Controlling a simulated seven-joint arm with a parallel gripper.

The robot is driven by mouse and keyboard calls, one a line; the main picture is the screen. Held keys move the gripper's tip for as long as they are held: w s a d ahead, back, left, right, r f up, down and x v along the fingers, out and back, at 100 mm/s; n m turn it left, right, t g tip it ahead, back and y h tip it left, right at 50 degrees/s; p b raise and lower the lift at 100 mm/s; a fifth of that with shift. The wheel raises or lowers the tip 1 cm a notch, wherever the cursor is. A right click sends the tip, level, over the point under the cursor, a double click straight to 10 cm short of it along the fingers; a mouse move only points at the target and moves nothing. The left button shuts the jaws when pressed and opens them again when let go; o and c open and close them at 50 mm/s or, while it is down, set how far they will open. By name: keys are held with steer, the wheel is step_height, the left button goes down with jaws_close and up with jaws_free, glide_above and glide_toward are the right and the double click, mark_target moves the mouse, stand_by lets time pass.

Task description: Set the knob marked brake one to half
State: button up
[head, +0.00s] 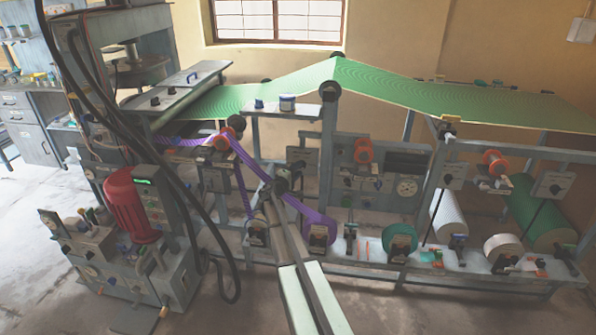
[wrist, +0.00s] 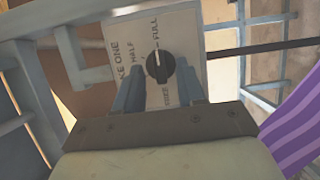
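The brake one panel (wrist: 210,85) is a pale plate seen sideways in the wrist view, with "HALF" and "FULL" lettered around a round black knob (wrist: 160,64). The knob's white pointer line points up in the picture, toward the word FULL; HALF lies to its upper left. A third mark below the knob is partly hidden by my gripper. My gripper (wrist: 159,78) is open, one finger on each side of the knob, with visible gaps and no clear contact. In the head view my gripper (head: 274,187) is small among the machine parts, and I cannot make out the knob there.
A purple striped web (wrist: 297,130) runs close by at the right of the wrist view. A dark rod (wrist: 260,47) and grey frame bars (wrist: 82,55) flank the panel. In the head view a green web (head: 400,85) spans above, and rolls stand on the lower shelf.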

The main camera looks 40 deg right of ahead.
steer(key=shift+w+d, duration=0.15)
steer(key=shift+d, duration=0.25)
jaws_close()
